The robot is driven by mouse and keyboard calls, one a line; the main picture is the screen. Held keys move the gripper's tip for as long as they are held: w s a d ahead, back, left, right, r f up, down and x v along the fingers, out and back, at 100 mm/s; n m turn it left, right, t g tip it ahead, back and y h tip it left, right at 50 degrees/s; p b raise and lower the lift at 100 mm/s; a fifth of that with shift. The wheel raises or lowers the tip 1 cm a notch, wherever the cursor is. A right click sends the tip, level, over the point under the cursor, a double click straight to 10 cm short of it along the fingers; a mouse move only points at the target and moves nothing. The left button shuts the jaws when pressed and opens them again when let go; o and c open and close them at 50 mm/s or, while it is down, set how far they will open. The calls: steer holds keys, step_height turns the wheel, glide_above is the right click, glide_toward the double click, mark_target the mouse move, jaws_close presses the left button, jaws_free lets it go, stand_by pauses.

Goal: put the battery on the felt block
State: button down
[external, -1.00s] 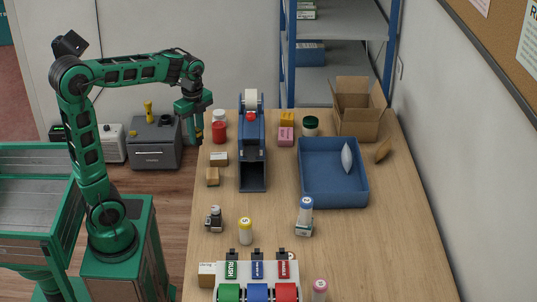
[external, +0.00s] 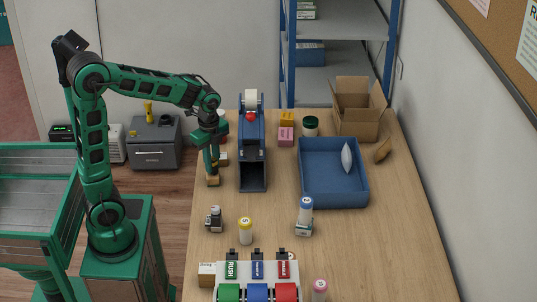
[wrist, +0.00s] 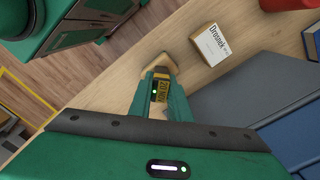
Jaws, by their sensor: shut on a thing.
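The battery (wrist: 160,92), yellow with a dark band, is held between the fingers of my gripper (wrist: 162,84) in the wrist view. My gripper (external: 212,162) points down over the tan felt block (external: 212,182), near the left edge of the counter. In the wrist view, part of the block (wrist: 158,63) shows just beyond the fingertips. The battery's lower end is hard to make out, and I cannot tell whether it touches the block. The fingers hide part of the block and most of the battery in the external view.
A small white box (wrist: 211,45) stands close to the block; my gripper partly covers it in the external view. The blue tape dispenser (external: 252,160) is just to the right. Bare counter lies between.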

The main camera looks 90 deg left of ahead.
steer(key=c, duration=1.6)
jaws_free()
steer(key=shift+f, duration=0.1)
steer(key=shift+c, duration=0.2)
step_height(320, 180, up, 12)
